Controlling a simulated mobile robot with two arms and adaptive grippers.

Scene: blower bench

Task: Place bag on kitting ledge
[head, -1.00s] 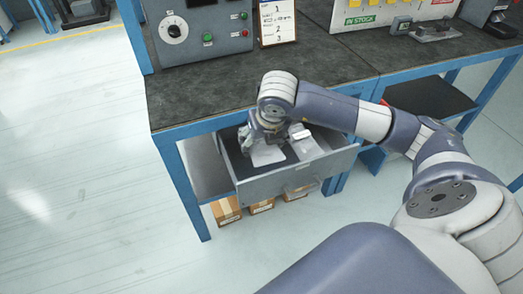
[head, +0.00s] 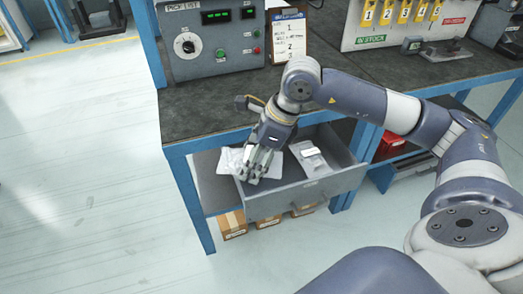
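A pale, translucent bag (head: 231,160) is at the left edge of the open drawer, overlapping the drawer's left side. My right gripper (head: 256,166) points down just right of the bag, its fingers close together on the bag's near part. The fingers hide some of the bag, so the exact grip is hard to see. A second clear packet with a white label (head: 311,157) lies in the right part of the drawer (head: 300,196). My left gripper is not in view. I cannot tell which surface is the kitting ledge.
The dark bench top (head: 215,112) lies above the drawer. A control box (head: 210,42) and a clipboard (head: 288,36) stand at its back. Cardboard boxes (head: 232,224) sit below the drawer. A dark lower shelf (head: 207,178) lies left of it.

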